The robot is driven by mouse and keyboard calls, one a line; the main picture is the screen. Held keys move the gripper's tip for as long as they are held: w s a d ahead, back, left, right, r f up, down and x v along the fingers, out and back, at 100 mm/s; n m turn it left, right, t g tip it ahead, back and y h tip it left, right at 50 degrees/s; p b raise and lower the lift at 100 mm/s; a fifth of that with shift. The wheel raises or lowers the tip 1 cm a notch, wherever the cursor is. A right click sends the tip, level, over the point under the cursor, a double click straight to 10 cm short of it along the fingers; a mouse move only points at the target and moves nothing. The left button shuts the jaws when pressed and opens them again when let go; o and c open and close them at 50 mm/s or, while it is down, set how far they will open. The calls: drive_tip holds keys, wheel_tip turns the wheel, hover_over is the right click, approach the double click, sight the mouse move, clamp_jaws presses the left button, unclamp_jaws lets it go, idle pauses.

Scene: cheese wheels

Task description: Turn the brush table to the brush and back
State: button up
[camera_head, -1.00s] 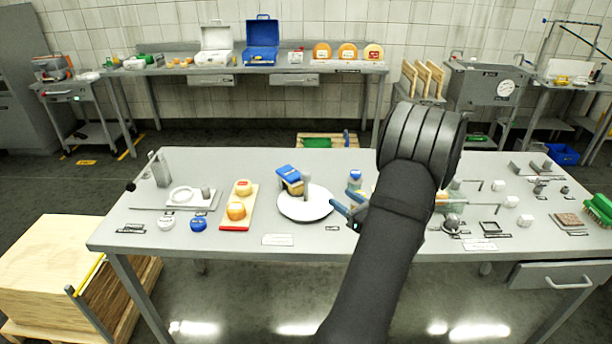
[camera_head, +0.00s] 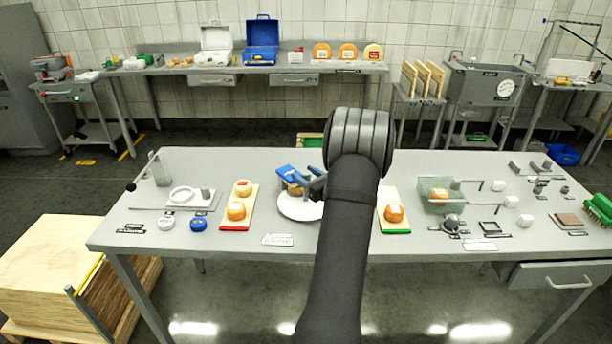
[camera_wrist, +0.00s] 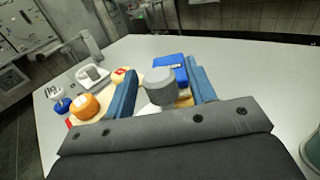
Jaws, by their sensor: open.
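The brush table is a round white turntable (camera_head: 296,208) near the middle of the workbench. The blue brush block (camera_head: 287,170) is over its back left part, with a yellowish piece below it, partly hidden. The brush also shows in the wrist view (camera_wrist: 170,62). My gripper (camera_head: 311,183) is at the right side of the turntable and hides part of it. In the wrist view my gripper (camera_wrist: 162,75) is open, with its blue fingers on either side of a grey upright knob (camera_wrist: 160,86). I cannot tell whether either finger touches the knob.
A clear box (camera_head: 434,195) stands farther right. The bench's front edge strip is mostly clear.

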clamp_jaws()
drive_tip(key=shift+w+y, duration=0.1)
drive_tip(key=shift+y, duration=0.2)
drive_tip(key=shift+n+g+y, duration=0.7)
drive_tip(key=shift+n+g, duration=0.2)
drive_tip(key=shift+g, duration=0.1)
unclamp_jaws()
